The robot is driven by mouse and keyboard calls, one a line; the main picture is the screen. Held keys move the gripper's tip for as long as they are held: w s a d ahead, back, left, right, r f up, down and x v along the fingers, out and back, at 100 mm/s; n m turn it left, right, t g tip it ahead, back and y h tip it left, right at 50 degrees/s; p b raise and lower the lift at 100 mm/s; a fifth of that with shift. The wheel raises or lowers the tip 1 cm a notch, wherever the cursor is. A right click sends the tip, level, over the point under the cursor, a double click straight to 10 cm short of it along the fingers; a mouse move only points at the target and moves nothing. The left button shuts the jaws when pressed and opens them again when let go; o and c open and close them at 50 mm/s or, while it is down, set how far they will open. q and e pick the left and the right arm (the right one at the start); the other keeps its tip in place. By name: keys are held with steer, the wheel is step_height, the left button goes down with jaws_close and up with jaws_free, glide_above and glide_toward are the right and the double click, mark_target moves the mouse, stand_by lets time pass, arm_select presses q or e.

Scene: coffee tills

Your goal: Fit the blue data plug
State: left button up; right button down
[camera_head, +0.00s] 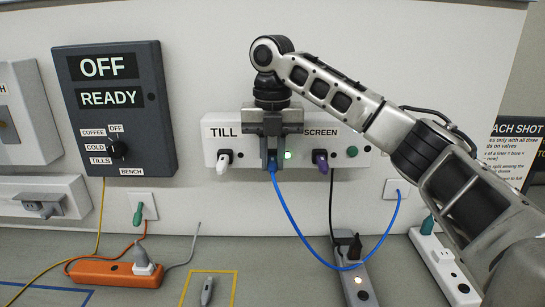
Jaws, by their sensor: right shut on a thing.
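My right gripper (272,158) is at the white till and screen panel (215,122) on the wall, between a white plug and a purple plug. It is shut on the blue data plug (273,163), whose body is mostly hidden by the fingers. A blue cable (290,212) hangs from it, loops down over a grey power strip and rises to a wall plate (394,189) on the right. I cannot tell whether the plug sits fully in its socket, because the gripper covers it. A green light (288,155) shines just right of the fingers. My left gripper is not in view.
A white plug (224,160) and a purple plug (320,160) flank the gripper closely. A dark switch box (115,108) reads OFF and READY. An orange strip (116,273), a grey strip (360,285) and a white strip (444,268) lie below. A grey object (207,291) lies within yellow tape.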

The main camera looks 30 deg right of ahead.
steer(key=c, duration=1.3)
jaws_free()
steer(key=shift+w+d, duration=0.1)
steer(key=shift+r, duration=0.1)
step_height(320, 180, up, 16)
steer(key=shift+f, duration=0.1)
